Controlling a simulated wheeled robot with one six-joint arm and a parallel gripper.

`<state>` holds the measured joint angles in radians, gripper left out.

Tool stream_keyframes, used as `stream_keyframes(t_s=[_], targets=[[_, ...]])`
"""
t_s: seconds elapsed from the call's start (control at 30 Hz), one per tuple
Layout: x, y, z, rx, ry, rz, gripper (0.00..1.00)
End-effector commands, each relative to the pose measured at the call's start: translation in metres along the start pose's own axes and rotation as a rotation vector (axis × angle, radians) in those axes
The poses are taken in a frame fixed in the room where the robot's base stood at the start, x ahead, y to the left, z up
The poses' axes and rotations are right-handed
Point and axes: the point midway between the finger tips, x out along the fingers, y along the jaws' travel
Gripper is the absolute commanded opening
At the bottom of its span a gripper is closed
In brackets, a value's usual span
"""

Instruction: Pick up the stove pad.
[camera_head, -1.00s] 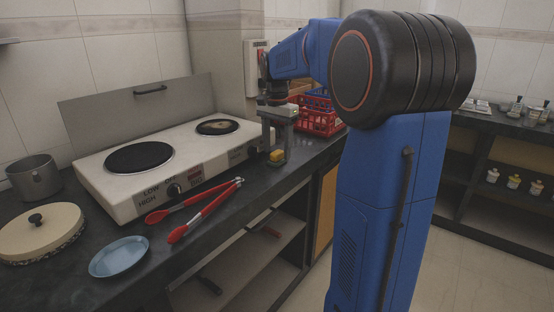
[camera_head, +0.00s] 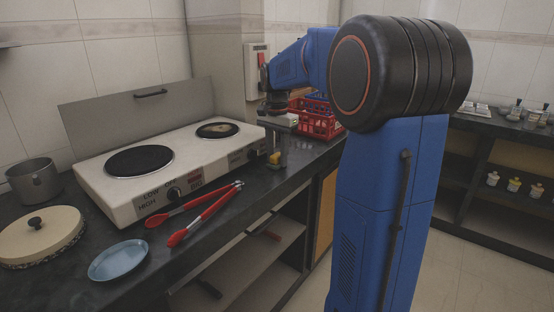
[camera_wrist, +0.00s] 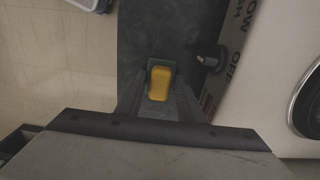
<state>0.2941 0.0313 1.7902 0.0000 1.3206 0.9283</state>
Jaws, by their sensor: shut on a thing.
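The stove pad (camera_wrist: 160,83), a small yellow block with a dark green edge, sits between the fingertips of my gripper (camera_wrist: 160,90) in the wrist view. My gripper is shut on it. In the head view the yellow of the pad (camera_head: 274,158) shows just below my gripper (camera_head: 276,150), near the counter's front edge and right of the stove. The fingers hide part of the pad. I cannot tell whether the pad touches the counter.
The white two-plate stove (camera_head: 180,182) stands close to the left of my gripper. A red basket (camera_head: 318,125) stands behind my gripper.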

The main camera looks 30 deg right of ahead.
Motion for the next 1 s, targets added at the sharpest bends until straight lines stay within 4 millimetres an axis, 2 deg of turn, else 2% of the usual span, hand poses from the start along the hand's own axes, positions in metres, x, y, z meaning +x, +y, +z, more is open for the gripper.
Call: stream_keyframes(t_s=[0.53,0.7,0.97,1.0], targets=[[-0.085,0.0,0.0,0.0,0.001,-0.002,0.13],[-0.096,0.0,0.0,0.0,0.001,-0.001,0.13],[-0.098,0.0,0.0,0.0,0.0,0.0,0.13],[-0.098,0.0,0.0,0.0,0.0,0.0,0.32]])
